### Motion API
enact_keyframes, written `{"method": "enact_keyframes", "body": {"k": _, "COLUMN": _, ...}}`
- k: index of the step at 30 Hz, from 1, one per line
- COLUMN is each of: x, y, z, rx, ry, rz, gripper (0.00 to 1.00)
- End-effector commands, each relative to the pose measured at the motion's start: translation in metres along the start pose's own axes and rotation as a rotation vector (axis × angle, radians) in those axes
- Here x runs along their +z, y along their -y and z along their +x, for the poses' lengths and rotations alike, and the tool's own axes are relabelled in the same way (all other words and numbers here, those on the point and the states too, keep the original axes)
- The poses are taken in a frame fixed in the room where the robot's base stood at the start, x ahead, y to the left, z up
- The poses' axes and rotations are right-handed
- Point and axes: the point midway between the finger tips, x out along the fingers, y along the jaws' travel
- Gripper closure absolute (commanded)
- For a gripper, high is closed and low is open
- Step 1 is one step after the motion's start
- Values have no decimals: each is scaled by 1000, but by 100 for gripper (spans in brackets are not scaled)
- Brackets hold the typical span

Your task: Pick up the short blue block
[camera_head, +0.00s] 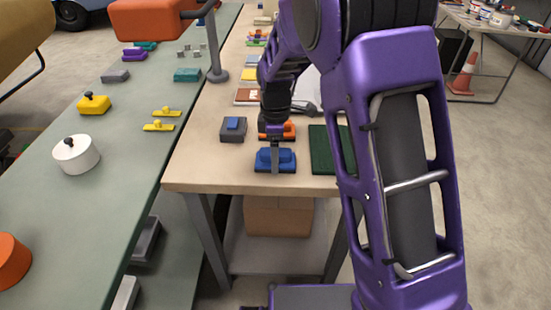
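A blue block (286,164) lies near the front edge of the wooden table. A smaller blue piece (234,123) sits on a grey block to its left and farther back. I cannot tell which of these is the short blue block. My gripper (275,165) points down from the purple arm, its visible finger over the middle of the front blue block. Only one narrow finger side shows, so I cannot tell whether it is open, touching the block or shut on it.
An orange block (290,129) lies just behind my gripper. A dark green mat (322,150) lies to the right, partly hidden by my arm. The grey block (228,136) is at left. A green bench (110,190) with a white pot (76,155) and yellow pieces runs along the left.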

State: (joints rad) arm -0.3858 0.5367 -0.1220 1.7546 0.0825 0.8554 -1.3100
Motion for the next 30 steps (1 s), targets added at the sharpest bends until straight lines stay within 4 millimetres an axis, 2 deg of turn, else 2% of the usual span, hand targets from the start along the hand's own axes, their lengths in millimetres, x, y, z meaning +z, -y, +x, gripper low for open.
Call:
{"method": "enact_keyframes", "body": {"k": 4, "x": 0, "y": 0, "z": -2, "rx": 1, "ry": 0, "rz": 0, "gripper": 82}}
{"method": "enact_keyframes", "body": {"k": 7, "x": 0, "y": -1, "z": -10, "rx": 3, "ry": -2, "rz": 0, "gripper": 82}}
{"method": "enact_keyframes", "body": {"k": 16, "x": 0, "y": -1, "z": -69, "rx": 5, "ry": -2, "rz": 1, "gripper": 82}}
{"method": "enact_keyframes", "body": {"k": 21, "x": 0, "y": -1, "z": -92, "rx": 3, "ry": -1, "rz": 0, "gripper": 82}}
{"method": "enact_keyframes", "body": {"k": 30, "x": 0, "y": 0, "z": -101, "rx": 1, "ry": 0, "rz": 0, "gripper": 82}}
